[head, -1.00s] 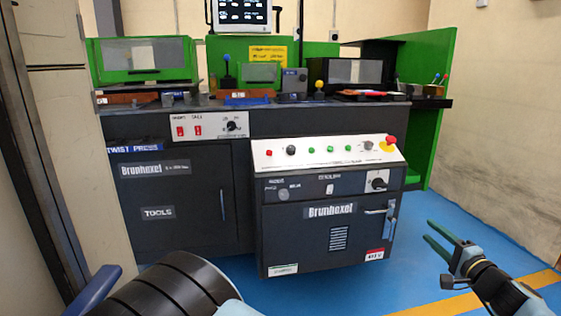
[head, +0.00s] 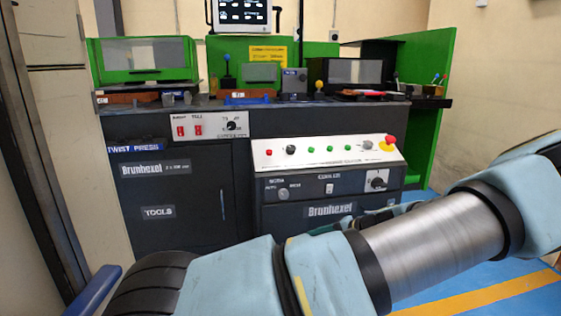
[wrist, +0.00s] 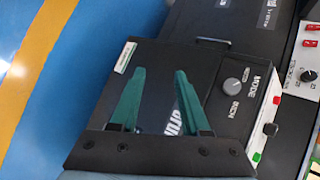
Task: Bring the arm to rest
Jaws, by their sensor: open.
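My gripper (wrist: 159,72) shows in the wrist view with its two green fingers spread apart and nothing between them. Behind the fingers is the dark front of the busbar machine, with a logo partly covered by the right finger. In the head view my arm stretches across the lower part and the right side of the picture. The gripper is mostly hidden there behind my own forearm, in front of the cabinet door. I cannot tell from the frames whether the fingers touch the machine.
The machine's sloped control panel (head: 325,152) has several buttons and a red emergency stop (head: 390,140). The tool cabinet (head: 170,190) stands at its left. A green side panel (head: 430,120) stands at the right. Blue floor with a yellow stripe (head: 480,303) is open at lower right.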

